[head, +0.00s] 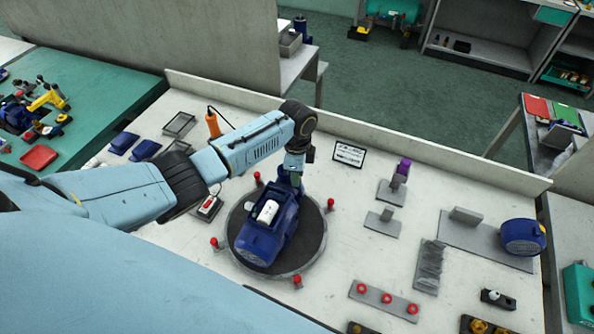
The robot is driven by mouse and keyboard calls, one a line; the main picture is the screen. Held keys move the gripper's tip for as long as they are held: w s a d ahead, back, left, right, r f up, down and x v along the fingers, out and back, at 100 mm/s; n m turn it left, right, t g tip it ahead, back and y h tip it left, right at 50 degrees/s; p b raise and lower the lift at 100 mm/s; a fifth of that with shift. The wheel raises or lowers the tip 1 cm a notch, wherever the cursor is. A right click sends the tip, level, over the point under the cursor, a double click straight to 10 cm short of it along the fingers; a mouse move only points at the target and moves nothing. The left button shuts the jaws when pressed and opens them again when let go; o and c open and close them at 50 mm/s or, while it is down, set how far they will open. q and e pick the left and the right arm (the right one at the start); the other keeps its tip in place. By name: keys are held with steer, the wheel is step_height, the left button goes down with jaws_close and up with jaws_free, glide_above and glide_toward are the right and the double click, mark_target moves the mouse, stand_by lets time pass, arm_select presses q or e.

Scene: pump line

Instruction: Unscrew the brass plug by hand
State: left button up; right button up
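A dark blue pump body (262,243) with a white cylindrical part (266,211) on it sits on a round dark turntable (312,240) with several red-topped clamps around its rim. My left arm reaches in from the left, and my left gripper (290,180) points down at the far end of the pump. Its fingers are small and dark against the blue housing, so I cannot tell whether they are open or shut, or touching. I cannot make out the brass plug on the pump; the gripper may hide it. My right gripper is not in view.
An orange-handled tool (212,123) stands behind my arm. A blue motor (522,237) lies at the right. A strip with red rings (385,299) and grey brackets (383,221) stand right of the turntable. A low wall (400,151) runs along the back.

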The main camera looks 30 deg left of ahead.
arm_select(q)
steer(key=m, duration=0.4)
steer(key=shift+m, duration=0.3)
steer(key=m, duration=0.4)
steer(key=shift+w, duration=0.1)
steer(key=shift+c, duration=0.2)
jaws_close()
steer(key=shift+n, duration=1.4)
steer(key=shift+n, duration=1.4)
